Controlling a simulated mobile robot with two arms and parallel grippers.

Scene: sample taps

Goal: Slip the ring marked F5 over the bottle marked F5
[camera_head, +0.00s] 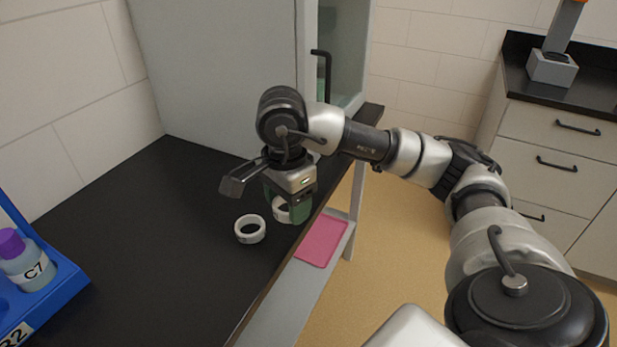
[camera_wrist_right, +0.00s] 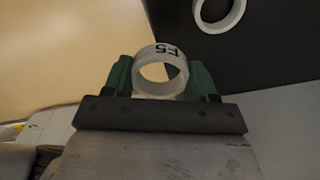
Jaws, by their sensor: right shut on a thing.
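The white ring marked F5 (camera_wrist_right: 161,53) is between the green fingers of my right gripper (camera_wrist_right: 162,77), its label upside down in the right wrist view. In the head view the right gripper (camera_head: 288,206) is shut on this ring (camera_head: 280,210) near the right edge of the black bench. The ring's contact with the bench is hard to tell. No bottle marked F5 is in view. The only bottle seen is marked C7 (camera_head: 28,262), with a purple cap, at the left edge. My left gripper is not in view.
A second white ring (camera_head: 250,229) lies on the black bench (camera_head: 150,230), just left of the held one; its mark is unreadable. A blue rack (camera_head: 62,285) holds the C7 bottle. A grey cabinet (camera_head: 220,60) stands behind. A pink mat (camera_head: 322,241) lies lower, right of the bench edge.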

